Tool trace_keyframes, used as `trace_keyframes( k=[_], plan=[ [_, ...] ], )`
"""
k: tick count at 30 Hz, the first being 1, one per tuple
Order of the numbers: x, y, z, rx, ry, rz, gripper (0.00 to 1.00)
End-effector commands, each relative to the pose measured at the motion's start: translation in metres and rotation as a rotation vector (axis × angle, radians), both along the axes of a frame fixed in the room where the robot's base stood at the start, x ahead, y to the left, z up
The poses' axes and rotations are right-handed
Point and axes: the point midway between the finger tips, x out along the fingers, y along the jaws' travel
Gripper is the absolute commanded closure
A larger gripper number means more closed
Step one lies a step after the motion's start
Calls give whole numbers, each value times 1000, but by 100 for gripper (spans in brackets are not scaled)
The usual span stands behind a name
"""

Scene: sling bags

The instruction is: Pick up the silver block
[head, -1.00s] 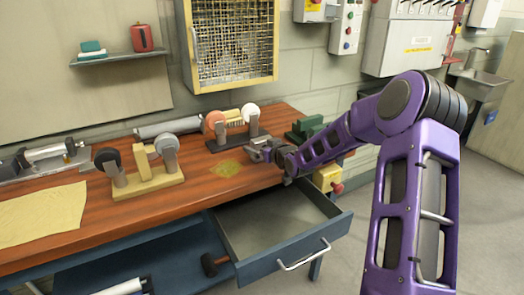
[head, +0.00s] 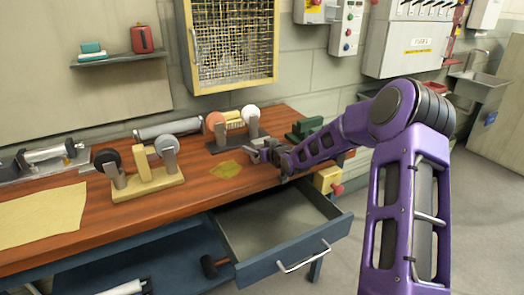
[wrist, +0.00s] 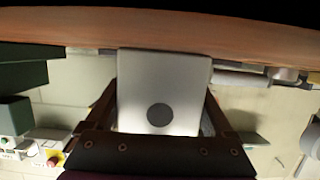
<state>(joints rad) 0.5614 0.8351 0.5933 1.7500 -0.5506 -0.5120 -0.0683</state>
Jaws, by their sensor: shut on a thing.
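The silver block (wrist: 165,80) fills the middle of the wrist view, a pale grey face with a dark round spot. My gripper (wrist: 160,112) has one finger on each side of it and is shut on it. The block is too small and too covered by the gripper there to make out clearly. I cannot tell whether it touches the bench top.
An open drawer (head: 285,225) juts out below my gripper. A grinder-like stand with round wheels (head: 232,128) is behind it, and a green thing (head: 304,128) is behind right. Another wheeled stand (head: 145,175) and a cloth (head: 40,220) are to the left.

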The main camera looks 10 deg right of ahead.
Motion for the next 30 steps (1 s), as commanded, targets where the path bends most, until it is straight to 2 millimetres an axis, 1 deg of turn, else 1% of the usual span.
trace_keyframes(
  k=[5,8,11,15,18,23,26,29,30],
  plan=[
    [0,0,2,0,-3,0,96],
    [1,0,10,-1,-4,0,96],
    [1,-1,26,-3,-6,-1,96],
    [1,0,56,-2,-7,0,96],
    [1,-1,75,-2,-6,-1,96],
    [-1,1,97,-1,-5,-1,96],
    [-9,8,106,-2,-4,-6,96],
    [-25,17,113,-2,-2,-24,96],
    [-33,20,116,-2,-2,-39,96]
  ],
)
